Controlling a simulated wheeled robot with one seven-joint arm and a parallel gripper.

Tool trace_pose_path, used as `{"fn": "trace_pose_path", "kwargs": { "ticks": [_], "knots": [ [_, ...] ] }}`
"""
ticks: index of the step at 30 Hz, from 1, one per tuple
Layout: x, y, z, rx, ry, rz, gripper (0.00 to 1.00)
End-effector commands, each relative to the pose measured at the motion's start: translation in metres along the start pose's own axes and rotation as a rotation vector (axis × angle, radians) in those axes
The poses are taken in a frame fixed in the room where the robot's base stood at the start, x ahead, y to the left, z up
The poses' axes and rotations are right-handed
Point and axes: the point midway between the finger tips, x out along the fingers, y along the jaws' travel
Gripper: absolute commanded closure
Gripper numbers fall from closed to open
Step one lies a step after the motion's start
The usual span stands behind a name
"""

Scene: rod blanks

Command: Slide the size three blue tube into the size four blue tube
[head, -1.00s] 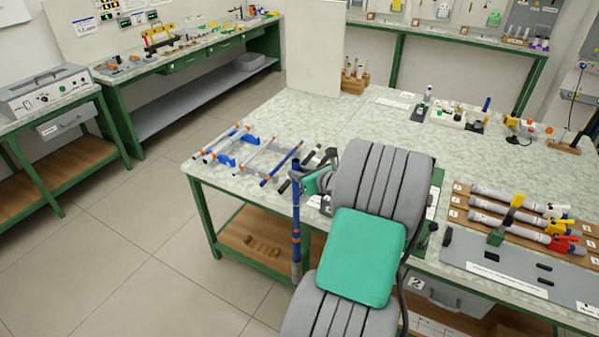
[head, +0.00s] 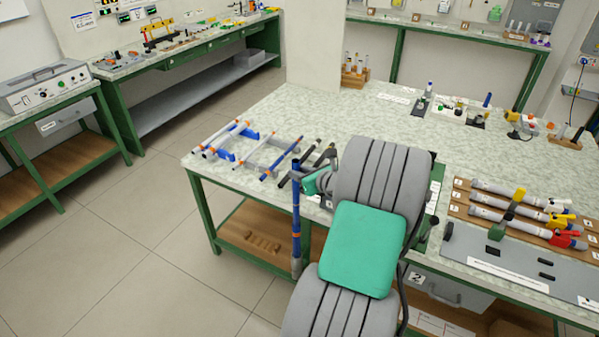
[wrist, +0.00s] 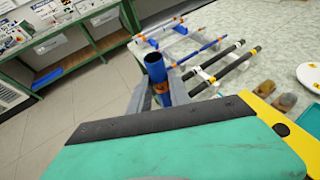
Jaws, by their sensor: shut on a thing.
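My gripper (head: 299,184) is shut on a blue tube (head: 296,218) with orange bands and a greyish lower end. The tube hangs upright just off the table's front edge, clear of the tabletop. In the wrist view the held tube (wrist: 155,68) shows an open, hollow top, with grey fingers of my gripper (wrist: 160,92) on both sides of it. I cannot read any size marks on the tubes.
Grey tubes with orange bands (head: 222,136) lie on the rack, and black rods lie right of it. The tabletop (head: 310,115) behind the rack is clear. Open floor (head: 150,220) lies at left.

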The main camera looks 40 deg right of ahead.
Motion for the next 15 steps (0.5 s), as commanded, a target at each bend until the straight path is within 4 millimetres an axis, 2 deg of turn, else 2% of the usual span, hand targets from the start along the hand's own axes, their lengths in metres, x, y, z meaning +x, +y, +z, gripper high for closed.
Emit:
{"fn": "trace_pose_path", "kwargs": {
  "ticks": [15],
  "knots": [
    [0.006,0.0,-0.013,0.0,0.0,0.0,1.0]
  ]
}}
